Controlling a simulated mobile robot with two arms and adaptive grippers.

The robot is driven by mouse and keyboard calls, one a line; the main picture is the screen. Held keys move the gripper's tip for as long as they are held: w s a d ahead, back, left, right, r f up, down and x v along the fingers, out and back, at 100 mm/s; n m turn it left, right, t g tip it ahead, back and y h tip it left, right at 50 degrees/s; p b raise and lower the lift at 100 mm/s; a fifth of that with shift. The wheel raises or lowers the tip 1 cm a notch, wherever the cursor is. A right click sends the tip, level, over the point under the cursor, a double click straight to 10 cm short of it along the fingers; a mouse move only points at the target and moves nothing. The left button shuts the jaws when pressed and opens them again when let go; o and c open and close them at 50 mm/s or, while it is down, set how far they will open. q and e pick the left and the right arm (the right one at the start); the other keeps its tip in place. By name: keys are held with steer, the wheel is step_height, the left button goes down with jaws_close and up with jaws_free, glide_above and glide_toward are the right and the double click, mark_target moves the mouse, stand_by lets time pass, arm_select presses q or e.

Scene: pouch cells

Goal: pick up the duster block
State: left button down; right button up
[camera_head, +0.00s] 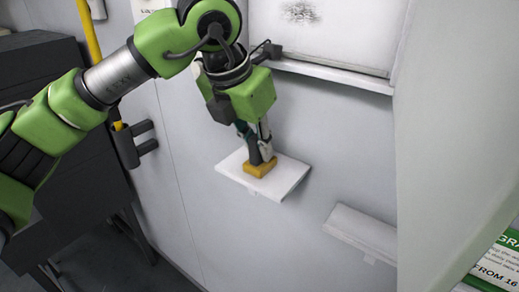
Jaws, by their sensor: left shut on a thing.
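The duster block (260,167) is a small yellow-orange block on a small white wall shelf (291,178) in the middle of the head view. My left gripper (261,157) comes down on it from above and is shut on it. The fingers cover the upper part of the block. The block's lower edge is at the shelf top; I cannot tell whether it touches. My right gripper is not in view.
A whiteboard (330,35) with dark smudges and a ledge (335,77) hangs above the shelf. A second white shelf (362,232) sits lower right. A dark cabinet (45,75) stands at left, and a green-and-white sign (497,265) is at lower right.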

arm_select(q)
steer(key=shift+r, duration=0.45)
step_height(320, 180, up, 2)
steer(key=shift+s+d+r+b, duration=0.15)
steer(key=shift+r+b, duration=0.1)
steer(key=shift+b, duration=0.45)
steer(key=s+d+r+b, duration=0.4)
steer(key=s+r, duration=0.5)
steer(key=s, duration=0.4)
steer(key=shift+r+b, duration=0.35)
steer(key=shift+b, duration=0.4)
